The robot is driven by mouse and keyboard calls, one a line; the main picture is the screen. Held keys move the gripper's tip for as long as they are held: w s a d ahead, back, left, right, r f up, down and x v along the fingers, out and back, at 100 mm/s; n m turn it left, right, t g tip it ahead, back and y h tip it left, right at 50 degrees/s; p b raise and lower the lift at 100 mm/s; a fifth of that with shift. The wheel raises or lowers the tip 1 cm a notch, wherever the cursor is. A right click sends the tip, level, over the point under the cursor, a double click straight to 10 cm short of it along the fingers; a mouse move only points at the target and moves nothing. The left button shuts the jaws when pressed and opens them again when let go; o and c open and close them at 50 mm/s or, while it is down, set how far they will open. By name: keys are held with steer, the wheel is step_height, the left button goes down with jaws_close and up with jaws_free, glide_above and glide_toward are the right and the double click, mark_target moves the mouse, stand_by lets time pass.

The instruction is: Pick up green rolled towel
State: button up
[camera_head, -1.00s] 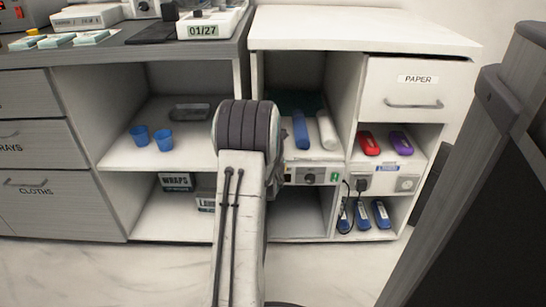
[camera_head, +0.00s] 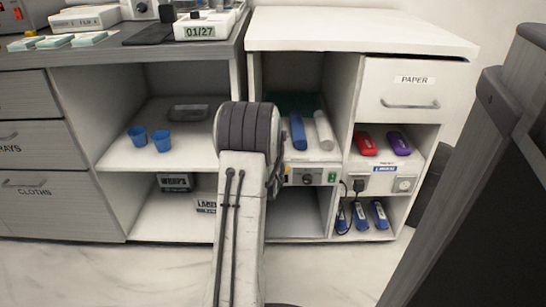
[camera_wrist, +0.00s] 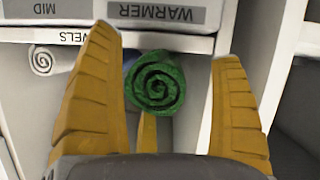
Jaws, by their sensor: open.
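The green rolled towel (camera_wrist: 157,83) shows end-on as a spiral in the wrist view, where printed labels appear upside down. My gripper (camera_wrist: 166,46) is open, with its yellow fingers on either side of the towel in the picture. Gaps show on both sides, and no contact is visible. Another narrow yellow part shows below the towel. In the head view my arm hides the gripper and the towel's end. A dark green patch lies behind the arm in the shelf compartment; I cannot tell whether it is the towel.
A blue rolled towel (camera_head: 298,131) and a white rolled towel (camera_head: 323,130) lie in the same compartment. The shelf edge with its label strip (camera_wrist: 185,43) and a warmer panel (camera_wrist: 165,14) are close. Upright partitions bound the compartment. Blue cups (camera_head: 161,141) stand in the left compartment.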

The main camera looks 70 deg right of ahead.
steer(key=v, duration=1.2)
stand_by(0.3)
